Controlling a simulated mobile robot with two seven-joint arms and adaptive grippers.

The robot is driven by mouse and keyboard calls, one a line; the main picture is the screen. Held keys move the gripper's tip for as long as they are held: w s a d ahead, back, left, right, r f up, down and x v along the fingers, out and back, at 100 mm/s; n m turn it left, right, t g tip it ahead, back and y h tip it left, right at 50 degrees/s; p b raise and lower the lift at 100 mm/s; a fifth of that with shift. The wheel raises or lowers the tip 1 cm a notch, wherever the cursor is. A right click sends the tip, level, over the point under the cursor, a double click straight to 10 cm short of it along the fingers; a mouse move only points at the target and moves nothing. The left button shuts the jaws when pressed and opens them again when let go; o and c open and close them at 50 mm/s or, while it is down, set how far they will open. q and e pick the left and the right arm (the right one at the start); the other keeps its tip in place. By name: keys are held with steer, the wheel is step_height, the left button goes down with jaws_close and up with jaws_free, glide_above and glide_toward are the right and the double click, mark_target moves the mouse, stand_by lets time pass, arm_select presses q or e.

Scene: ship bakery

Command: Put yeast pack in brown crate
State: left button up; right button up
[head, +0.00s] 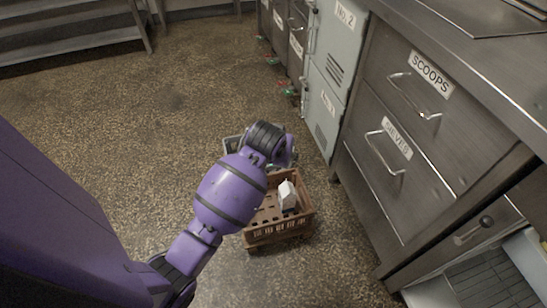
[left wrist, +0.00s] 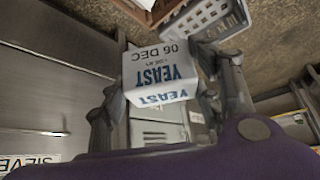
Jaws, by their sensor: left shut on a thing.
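The yeast pack (left wrist: 158,70), a white block with blue lettering, is held between the fingers of my left gripper (left wrist: 163,78) in the left wrist view. In the head view my left gripper (head: 280,150) is over the far side of the brown crate, and its wrist hides most of the fingers and the held pack. The brown crate (head: 280,234) stands on the floor, partly behind my forearm; its edge shows at the top of the left wrist view (left wrist: 132,10). A white item (head: 287,194) shows within the crate's outline, seemingly inside it. My right gripper is out of view.
Steel drawers (head: 390,150) and lockers (head: 325,90) line the right side. A shelf (head: 75,40) is far left. Floor to the left is clear.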

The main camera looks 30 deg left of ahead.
arm_select(q)
steer(key=s+d+f+n+b, duration=0.1)
steer(key=s+f, duration=0.3)
steer(key=f, duration=0.4)
steer(key=s+d+f+y+b, duration=0.1)
steer(key=s+d+f, duration=0.15)
steer(key=f, duration=0.45)
steer(key=s+d+f+n+b, duration=0.1)
steer(key=s+f, duration=0.3)
steer(key=f, duration=0.4)
steer(key=b, duration=1)
glide_above(263, 214)
step_height(263, 214, down, 13)
steer(key=shift+r, duration=0.3)
steer(key=shift+f, duration=0.6)
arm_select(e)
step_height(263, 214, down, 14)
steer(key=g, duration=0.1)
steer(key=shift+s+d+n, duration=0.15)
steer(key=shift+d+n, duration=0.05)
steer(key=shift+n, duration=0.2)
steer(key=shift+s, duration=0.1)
